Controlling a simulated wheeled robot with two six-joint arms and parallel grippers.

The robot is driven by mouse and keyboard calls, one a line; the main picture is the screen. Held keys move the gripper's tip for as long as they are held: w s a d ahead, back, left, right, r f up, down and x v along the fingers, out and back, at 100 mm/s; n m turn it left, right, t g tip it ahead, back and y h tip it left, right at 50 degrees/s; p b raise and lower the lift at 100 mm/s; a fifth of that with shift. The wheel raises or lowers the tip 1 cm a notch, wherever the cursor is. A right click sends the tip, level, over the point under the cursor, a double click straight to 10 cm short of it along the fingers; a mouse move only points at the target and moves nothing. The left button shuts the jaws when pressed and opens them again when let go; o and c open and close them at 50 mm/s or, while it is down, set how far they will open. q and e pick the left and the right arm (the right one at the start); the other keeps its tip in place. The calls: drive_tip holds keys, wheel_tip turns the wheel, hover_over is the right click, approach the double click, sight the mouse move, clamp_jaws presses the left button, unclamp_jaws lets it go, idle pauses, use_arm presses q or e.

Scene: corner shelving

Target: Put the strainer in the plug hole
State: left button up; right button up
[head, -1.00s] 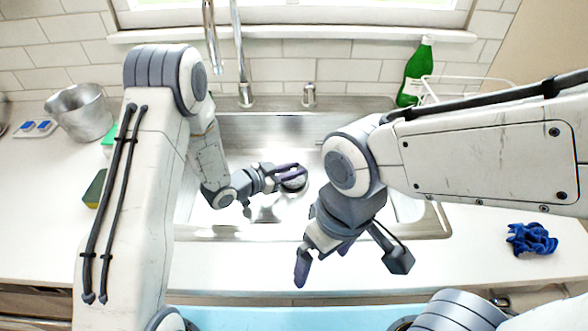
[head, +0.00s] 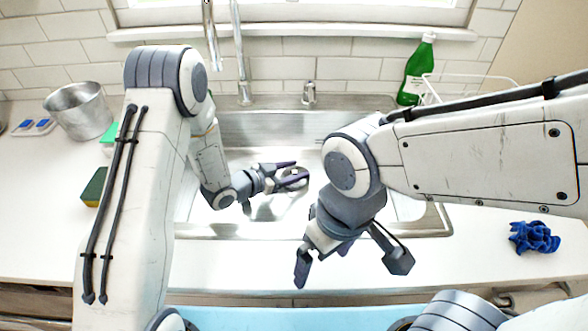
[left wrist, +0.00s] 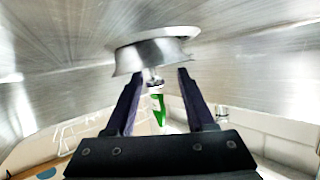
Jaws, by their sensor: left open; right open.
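The strainer (left wrist: 150,58) is a shiny metal dish with a small knob. In the left wrist view it is at the top centre, by the sink floor, with its knob between my fingers. In the head view the strainer (head: 296,174) shows partly between the fingers over the dark round area on the sink floor. My left gripper (head: 296,171) is open around the knob; its fingers (left wrist: 157,85) stand apart on both sides. The plug hole is mostly hidden, and I cannot tell how the strainer sits in it. My right gripper (head: 350,272) is open and empty above the front counter.
The steel sink (head: 300,229) has a tap (head: 241,60) behind it. A metal bucket (head: 78,112) and a sponge (head: 94,187) are at the left. A green bottle (head: 416,72) stands at the back right, and a blue cloth (head: 534,238) lies right.

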use_arm(q)
drive_tip(key=shift+r+p, duration=0.45)
use_arm(e)
drive_tip(key=shift+w+r, duration=0.1)
drive_tip(key=shift+r, duration=0.45)
use_arm(q)
drive_tip(key=b+v, duration=0.1)
drive_tip(key=v, duration=1.1)
use_arm(e)
drive_tip(key=shift+f, duration=0.45)
use_arm(q)
drive_tip(key=shift+w, duration=0.1)
